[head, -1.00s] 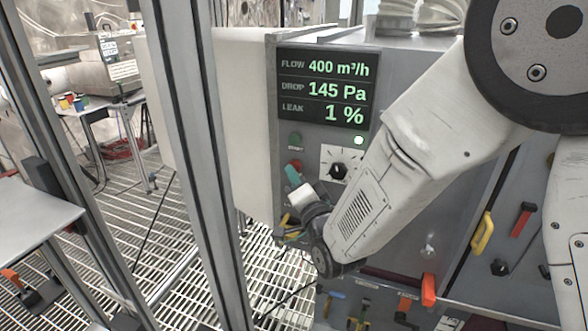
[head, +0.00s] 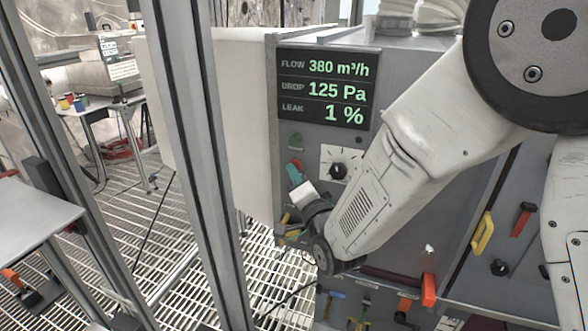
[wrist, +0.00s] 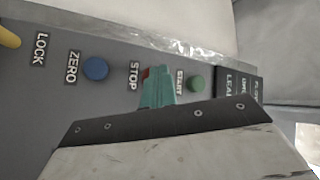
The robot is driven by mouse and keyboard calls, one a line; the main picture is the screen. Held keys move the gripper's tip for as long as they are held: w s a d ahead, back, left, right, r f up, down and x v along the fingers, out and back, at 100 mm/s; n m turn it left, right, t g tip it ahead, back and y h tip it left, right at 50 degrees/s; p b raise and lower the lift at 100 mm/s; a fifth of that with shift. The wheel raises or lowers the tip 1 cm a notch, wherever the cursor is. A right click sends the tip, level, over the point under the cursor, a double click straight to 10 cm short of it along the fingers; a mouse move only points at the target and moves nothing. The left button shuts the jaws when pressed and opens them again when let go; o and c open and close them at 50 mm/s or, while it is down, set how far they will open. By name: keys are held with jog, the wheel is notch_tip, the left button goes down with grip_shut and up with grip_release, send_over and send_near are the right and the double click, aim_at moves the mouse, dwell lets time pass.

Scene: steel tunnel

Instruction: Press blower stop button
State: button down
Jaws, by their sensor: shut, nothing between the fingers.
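The red stop button (head: 297,163) is on the grey front panel of the blower unit, below the green start button (head: 295,140). My gripper (head: 293,172) is shut and empty. Its teal fingertips are at the stop button and cover part of it. In the wrist view the teal fingers (wrist: 158,88) lie over the button beside the STOP label, with only a little red (wrist: 145,74) showing. They appear to touch it, but how far the button is pushed in is hidden. The display (head: 323,88) reads 380 m³/h, 125 Pa and 1 %.
A blue ZERO button (wrist: 95,68) and a yellow LOCK handle (wrist: 9,38) are on the same panel. A black rotary knob (head: 338,171) sits right of the stop button. A metal post (head: 205,150) stands to the left. Grated floor lies beyond.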

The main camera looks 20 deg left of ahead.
jog(key=shift+w+r, duration=0.1)
dwell(0.3)
jog(key=shift+s, duration=0.4)
jog(key=s, duration=0.6)
jog(key=shift+a, duration=0.2)
dwell(0.6)
